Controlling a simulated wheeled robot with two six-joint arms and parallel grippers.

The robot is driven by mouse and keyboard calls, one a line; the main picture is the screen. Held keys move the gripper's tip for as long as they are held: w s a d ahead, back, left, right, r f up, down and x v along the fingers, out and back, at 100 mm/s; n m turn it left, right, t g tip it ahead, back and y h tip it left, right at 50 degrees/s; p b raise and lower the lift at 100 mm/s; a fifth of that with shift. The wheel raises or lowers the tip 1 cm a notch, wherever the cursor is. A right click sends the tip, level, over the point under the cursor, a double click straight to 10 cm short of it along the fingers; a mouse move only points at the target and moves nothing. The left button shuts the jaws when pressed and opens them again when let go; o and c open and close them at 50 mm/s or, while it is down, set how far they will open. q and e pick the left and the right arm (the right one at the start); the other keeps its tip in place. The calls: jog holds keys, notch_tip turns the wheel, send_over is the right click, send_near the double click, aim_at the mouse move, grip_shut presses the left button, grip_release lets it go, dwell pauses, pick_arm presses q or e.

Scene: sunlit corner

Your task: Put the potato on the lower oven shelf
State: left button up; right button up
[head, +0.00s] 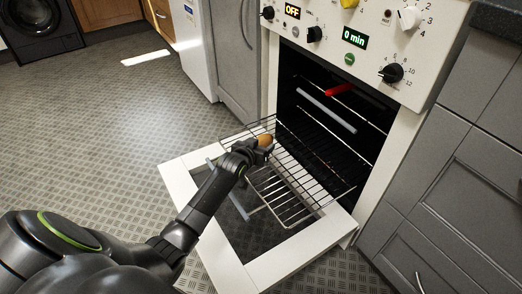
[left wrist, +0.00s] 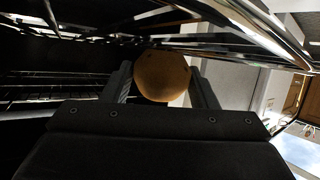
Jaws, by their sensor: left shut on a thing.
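The brown potato (head: 265,140) is between the fingers of my left gripper (head: 262,146), over the near left part of a pulled-out wire oven shelf (head: 318,172). In the left wrist view the potato (left wrist: 161,76) sits between the two dark fingers (left wrist: 162,88), and metal shelf wires (left wrist: 165,18) run along the top of the picture. I cannot tell whether the potato touches the wires. Further wire bars (head: 287,208) show lower, over the open door. Another rack (head: 355,150) is inside the dark oven. My right gripper is not in view.
The oven door (head: 185,190) is folded down, with a white frame around dark glass. A red object (head: 340,90) shows inside the oven, higher up. The knob panel (head: 365,40) is above the opening. Grey drawers (head: 455,190) stand to the right; the floor at left is clear.

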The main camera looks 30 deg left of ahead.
pick_arm(q)
jog(key=shift+r, duration=0.1)
jog(key=o, duration=1.1)
jog(key=shift+f, duration=0.2)
